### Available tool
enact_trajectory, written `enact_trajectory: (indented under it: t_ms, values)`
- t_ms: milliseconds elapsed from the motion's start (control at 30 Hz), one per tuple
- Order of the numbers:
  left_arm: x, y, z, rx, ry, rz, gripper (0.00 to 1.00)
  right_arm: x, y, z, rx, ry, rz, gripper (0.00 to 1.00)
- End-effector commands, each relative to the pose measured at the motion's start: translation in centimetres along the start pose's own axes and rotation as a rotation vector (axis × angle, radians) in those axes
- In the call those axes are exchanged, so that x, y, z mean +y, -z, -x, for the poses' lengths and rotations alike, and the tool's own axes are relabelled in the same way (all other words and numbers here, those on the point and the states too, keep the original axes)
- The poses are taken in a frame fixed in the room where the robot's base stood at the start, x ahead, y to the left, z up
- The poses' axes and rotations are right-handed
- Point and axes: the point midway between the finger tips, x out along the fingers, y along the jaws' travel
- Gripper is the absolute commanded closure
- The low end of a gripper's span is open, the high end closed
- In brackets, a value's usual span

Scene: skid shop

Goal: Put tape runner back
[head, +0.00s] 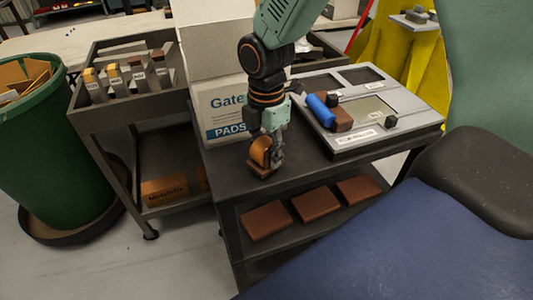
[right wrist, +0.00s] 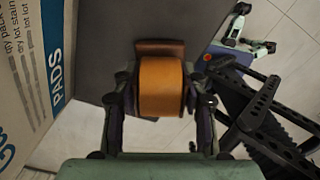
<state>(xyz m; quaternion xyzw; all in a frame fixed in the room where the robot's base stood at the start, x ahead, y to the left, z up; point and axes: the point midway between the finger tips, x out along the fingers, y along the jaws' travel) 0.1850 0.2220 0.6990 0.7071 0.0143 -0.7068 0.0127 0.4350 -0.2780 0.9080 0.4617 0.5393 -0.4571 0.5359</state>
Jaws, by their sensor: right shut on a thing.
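The tape runner (head: 259,151), an orange roll on a brown base, is in my right gripper (head: 266,148) at the front part of the dark cart top (head: 225,160). In the right wrist view the orange roll (right wrist: 161,86) sits between the two fingers, with a brown end beyond it. The gripper is shut on it. I cannot tell whether its base touches the cart top. A grey tool board (head: 350,143) with labelled recesses lies to the right of the gripper. My left gripper does not show.
On the board lie a blue roller (head: 320,110), a brown block and small black pieces. A white carton (head: 222,108) marked PADS stands close behind the gripper. Brown blocks (head: 267,219) lie on the shelf below. A green bin (head: 35,150) stands at left.

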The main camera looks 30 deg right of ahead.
Motion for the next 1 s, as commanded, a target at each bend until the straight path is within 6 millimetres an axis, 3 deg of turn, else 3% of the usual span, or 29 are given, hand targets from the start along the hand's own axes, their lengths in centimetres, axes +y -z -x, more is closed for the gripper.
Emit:
enact_trajectory:
  t_ms: [67, 400, 433, 700, 1000]
  values:
    - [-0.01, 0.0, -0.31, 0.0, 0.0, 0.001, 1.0, 0.05, 0.0, -0.83, -0.002, -0.001, 0.001, 0.97]
    - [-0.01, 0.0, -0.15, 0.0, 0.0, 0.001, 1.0, 0.06, -0.01, -0.96, -0.002, -0.002, 0.001, 0.97]
    - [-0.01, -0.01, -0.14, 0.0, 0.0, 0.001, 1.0, 0.05, 0.0, -1.0, -0.002, -0.001, 0.001, 0.56]
    - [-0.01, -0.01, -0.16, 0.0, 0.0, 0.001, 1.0, 0.05, 0.01, -0.99, -0.002, -0.001, 0.001, 0.35]
    - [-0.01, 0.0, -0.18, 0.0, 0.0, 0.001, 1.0, 0.06, 0.0, -0.88, -0.001, -0.002, 0.0, 0.35]
